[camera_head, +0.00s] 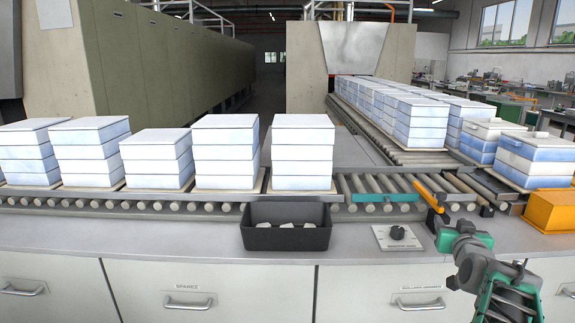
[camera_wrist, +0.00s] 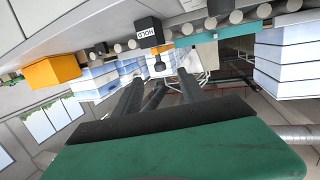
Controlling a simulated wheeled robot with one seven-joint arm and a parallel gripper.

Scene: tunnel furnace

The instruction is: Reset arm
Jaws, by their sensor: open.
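My gripper (camera_head: 447,238) is at the lower right of the head view, above the counter front and close to the conveyor edge. In the wrist view its two dark fingers (camera_wrist: 160,88) stand apart with nothing between them, so it is open and empty. My arm reaches up from the bottom right corner. An orange lever (camera_head: 426,192) on a black base stands by the rollers just beyond my gripper, tilted to the left. A black block marked HOLD (camera_wrist: 148,31) shows in the wrist view ahead of the fingers. I cannot tell if my gripper touches anything.
Stacks of white and blue blocks (camera_head: 225,150) stand on the roller conveyor (camera_head: 180,205). A black bin (camera_head: 286,238) with pale pieces and a dial panel (camera_head: 397,237) sit on the counter. An orange box (camera_head: 551,211) is at right. Counter space left of the bin is clear.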

